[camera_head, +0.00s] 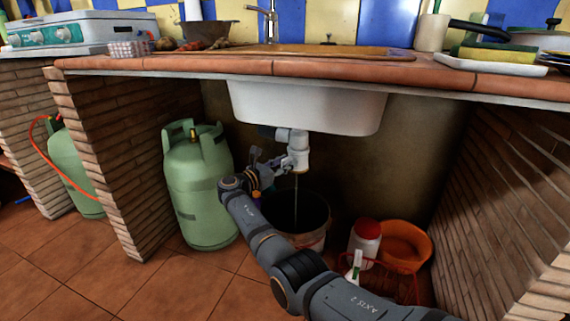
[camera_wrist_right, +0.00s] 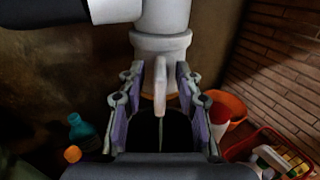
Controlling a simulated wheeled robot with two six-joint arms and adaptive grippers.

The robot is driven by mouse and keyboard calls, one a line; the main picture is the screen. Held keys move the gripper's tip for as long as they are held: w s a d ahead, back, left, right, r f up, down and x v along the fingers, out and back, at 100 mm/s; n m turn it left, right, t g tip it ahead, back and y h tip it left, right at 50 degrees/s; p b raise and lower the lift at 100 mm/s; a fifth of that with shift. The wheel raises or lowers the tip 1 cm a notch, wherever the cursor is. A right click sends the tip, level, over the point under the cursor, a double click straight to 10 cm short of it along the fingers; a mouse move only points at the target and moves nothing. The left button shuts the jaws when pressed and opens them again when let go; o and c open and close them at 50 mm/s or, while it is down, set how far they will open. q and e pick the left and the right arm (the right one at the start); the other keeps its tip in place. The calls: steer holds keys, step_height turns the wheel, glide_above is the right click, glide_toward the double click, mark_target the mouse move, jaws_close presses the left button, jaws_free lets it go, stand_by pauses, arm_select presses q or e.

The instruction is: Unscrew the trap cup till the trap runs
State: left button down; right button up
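The white trap (camera_head: 297,140) hangs under the sink (camera_head: 310,108), with its cup (camera_head: 299,160) at the bottom; the cup also shows in the right wrist view (camera_wrist_right: 161,46). A pale tab (camera_wrist_right: 160,85) hangs down from the cup. My right gripper (camera_head: 275,166) is at the cup; in the right wrist view its purple-padded fingers (camera_wrist_right: 155,105) stand open on either side of the tab, with gaps visible. A thin stream (camera_head: 296,188) falls below the cup into a dark bucket (camera_head: 311,241). My left gripper is not in view.
A green gas bottle (camera_head: 200,190) stands left of the bucket. A red-lidded white jar (camera_head: 365,241), an orange basin (camera_head: 404,243) and a spray bottle (camera_head: 355,266) stand to the right. Brick walls (camera_head: 120,165) flank the space; the counter edge (camera_head: 290,67) is overhead.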

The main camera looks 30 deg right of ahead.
steer(key=v, duration=1.2)
